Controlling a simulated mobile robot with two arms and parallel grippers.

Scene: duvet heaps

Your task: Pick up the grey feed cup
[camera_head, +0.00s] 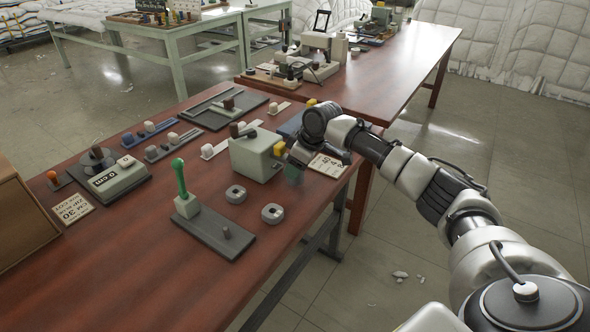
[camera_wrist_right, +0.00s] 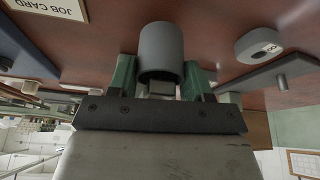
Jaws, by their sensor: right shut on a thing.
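The grey feed cup (camera_wrist_right: 161,52) shows in the right wrist view as a plain grey cylinder with its hollow end facing the camera. It sits between the two green fingers of my right gripper (camera_wrist_right: 163,80), which is shut on it. In the head view my right gripper (camera_head: 295,174) points down at the right edge of the near table, beside the grey-green box; the cup is hidden there by the gripper. I cannot tell whether the cup touches the table. My left gripper is not in view.
The near red-brown table (camera_head: 150,265) holds a grey-green box (camera_head: 252,156), two grey round pieces (camera_head: 272,213), a stand with a green handle (camera_head: 181,178), a counter device (camera_head: 119,177) and a card (camera_head: 328,165). The table's front is clear. A second table (camera_head: 405,60) stands behind.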

